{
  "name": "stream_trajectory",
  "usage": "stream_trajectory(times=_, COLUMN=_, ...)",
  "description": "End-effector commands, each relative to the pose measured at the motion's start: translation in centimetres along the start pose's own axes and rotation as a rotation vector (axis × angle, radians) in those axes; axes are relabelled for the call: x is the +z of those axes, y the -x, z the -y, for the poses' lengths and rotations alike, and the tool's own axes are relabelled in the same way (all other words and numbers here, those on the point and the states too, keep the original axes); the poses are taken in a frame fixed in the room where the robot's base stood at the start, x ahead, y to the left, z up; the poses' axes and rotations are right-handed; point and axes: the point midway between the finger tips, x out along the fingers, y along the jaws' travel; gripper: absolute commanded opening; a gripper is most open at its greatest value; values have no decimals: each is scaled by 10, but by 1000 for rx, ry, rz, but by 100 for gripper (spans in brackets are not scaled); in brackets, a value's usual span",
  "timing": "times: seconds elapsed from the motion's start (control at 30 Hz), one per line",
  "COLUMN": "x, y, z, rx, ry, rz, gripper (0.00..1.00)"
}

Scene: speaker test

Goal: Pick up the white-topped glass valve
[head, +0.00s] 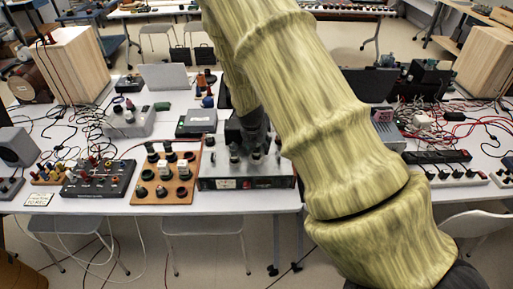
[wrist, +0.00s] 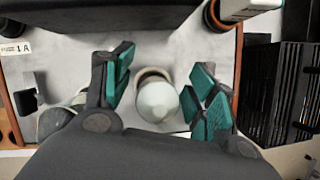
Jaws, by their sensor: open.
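The white-topped glass valve (wrist: 157,102) stands between the fingers of my gripper (wrist: 163,86) in the wrist view. Its pale rounded top faces the camera, with a rim around its far side. My gripper is open, with teal finger pads to the left and right of the valve and a visible gap on each side. I cannot tell how far down the fingers reach. In the head view my arm comes down over the bench, and the dark gripper is partly hidden above a dark panel unit (head: 247,184) with several valves. I cannot single out the white-topped valve there.
Another pale rounded thing (wrist: 78,99) is partly hidden behind the left finger. A black ribbed block (wrist: 277,95) lies at right in the wrist view. In the head view an orange-brown board (head: 165,190) with dark knobs stands left of the panel unit; cables clutter the table's right side.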

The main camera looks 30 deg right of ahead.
Motion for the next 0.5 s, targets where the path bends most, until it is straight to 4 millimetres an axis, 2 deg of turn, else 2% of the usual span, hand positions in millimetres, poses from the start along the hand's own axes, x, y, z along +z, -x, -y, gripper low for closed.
stream_trajectory(times=0.37, x=0, y=-6, z=0, rx=0, ry=-1, rz=0, gripper=57)
stream_trajectory(times=0.5, x=0, y=-6, z=0, rx=0, ry=-1, rz=0, gripper=34)
